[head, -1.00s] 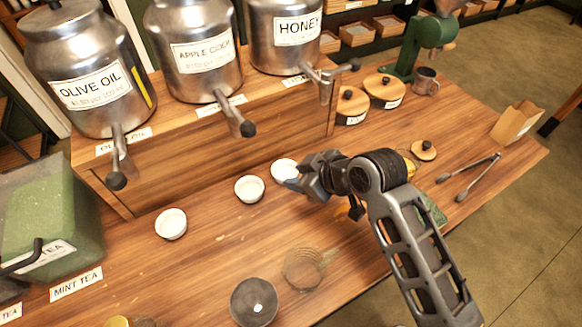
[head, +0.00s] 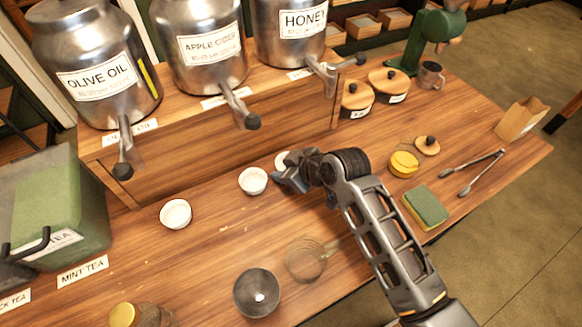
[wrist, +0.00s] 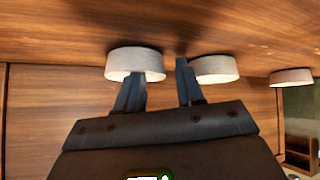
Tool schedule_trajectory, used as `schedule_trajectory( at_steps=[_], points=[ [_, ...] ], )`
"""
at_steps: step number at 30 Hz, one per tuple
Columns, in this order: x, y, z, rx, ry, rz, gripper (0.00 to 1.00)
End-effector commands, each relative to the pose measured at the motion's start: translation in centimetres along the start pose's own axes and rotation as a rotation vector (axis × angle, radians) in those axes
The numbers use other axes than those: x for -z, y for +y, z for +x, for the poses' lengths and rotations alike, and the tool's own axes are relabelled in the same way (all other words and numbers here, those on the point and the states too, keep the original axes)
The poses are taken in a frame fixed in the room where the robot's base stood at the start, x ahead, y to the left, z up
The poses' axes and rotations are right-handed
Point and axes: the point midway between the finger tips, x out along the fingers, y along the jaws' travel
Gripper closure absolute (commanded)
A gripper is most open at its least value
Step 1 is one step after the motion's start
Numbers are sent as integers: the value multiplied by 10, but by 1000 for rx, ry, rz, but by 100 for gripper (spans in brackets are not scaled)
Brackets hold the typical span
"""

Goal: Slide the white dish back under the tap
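Three white dishes stand in a slanting row on the table before the wooden stand: the left dish (head: 176,213), the middle dish (head: 253,181) and the right dish (head: 281,158), partly hidden by my gripper. My gripper (head: 280,182) is low, close to the middle and right dishes. In the wrist view, which looks upside down, its fingers (wrist: 158,85) are apart with nothing held. One finger overlaps a dish (wrist: 136,62), the other the edge of a second dish (wrist: 217,69); touching cannot be told. Taps: olive oil (head: 124,168), apple cider (head: 248,118), honey (head: 352,62).
The wooden stand (head: 190,150) rises behind the dishes. A tea bin (head: 60,210) is left.

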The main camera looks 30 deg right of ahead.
Motion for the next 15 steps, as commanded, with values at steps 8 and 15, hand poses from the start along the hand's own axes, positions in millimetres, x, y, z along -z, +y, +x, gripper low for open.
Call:
schedule_trajectory(
  at_steps=[8, 15],
  points=[
    [0, 0, 1, 0, 0, -1, 62],
    [0, 0, 1, 0, 0, -1, 84]
  ],
)
